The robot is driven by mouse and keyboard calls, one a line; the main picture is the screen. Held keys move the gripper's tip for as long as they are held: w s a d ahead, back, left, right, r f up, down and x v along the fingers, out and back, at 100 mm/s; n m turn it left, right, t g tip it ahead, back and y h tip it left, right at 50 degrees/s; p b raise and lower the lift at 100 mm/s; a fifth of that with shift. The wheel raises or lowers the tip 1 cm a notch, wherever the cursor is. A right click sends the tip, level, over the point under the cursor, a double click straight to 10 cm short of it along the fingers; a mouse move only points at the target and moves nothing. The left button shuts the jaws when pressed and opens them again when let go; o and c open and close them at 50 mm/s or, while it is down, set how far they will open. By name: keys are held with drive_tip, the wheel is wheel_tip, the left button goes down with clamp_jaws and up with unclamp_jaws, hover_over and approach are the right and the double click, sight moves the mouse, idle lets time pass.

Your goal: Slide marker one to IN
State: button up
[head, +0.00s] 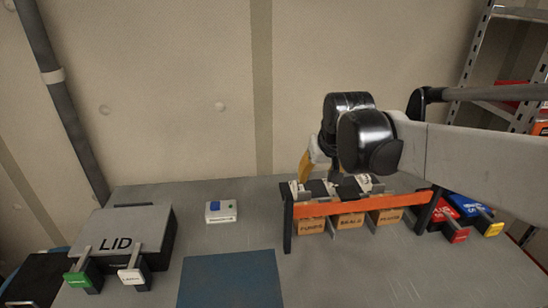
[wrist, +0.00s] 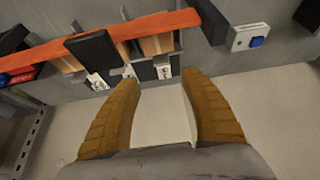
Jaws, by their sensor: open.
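A rack with an orange bar (head: 360,205) stands on the bench, with tan plates below it reading FUNDS (head: 312,227), SEALS (head: 349,221) and a third label (head: 388,216). Dark blocks and pale metal tabs (head: 298,188) sit along its top; in the wrist view the metal tabs (wrist: 163,71) show near my fingertips. I cannot tell which piece is marker one, and no IN mark is readable. My gripper (head: 318,172) is over the left part of the rack, pointing down. In the wrist view my gripper (wrist: 160,80) has its two yellow-brown fingers apart, with nothing clearly held.
A grey LID box (head: 125,233) with a green-ended handle (head: 82,279) and a white-ended handle (head: 131,275) stands left. A small white box with a blue button (head: 221,211) and a blue mat (head: 232,280) lie between. Red (head: 447,220) and blue (head: 476,212) units stand right.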

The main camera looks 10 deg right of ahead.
drive_tip(key=w+f, duration=0.4)
drive_tip(key=w, duration=0.6)
drive_tip(key=g, duration=0.1)
approach(298, 184)
drive_tip(key=b+x, duration=0.4)
drive_tip(key=x, duration=0.6)
drive_tip(key=shift+w+f, duration=0.1)
drive_tip(key=shift+w, duration=0.05)
clamp_jaws()
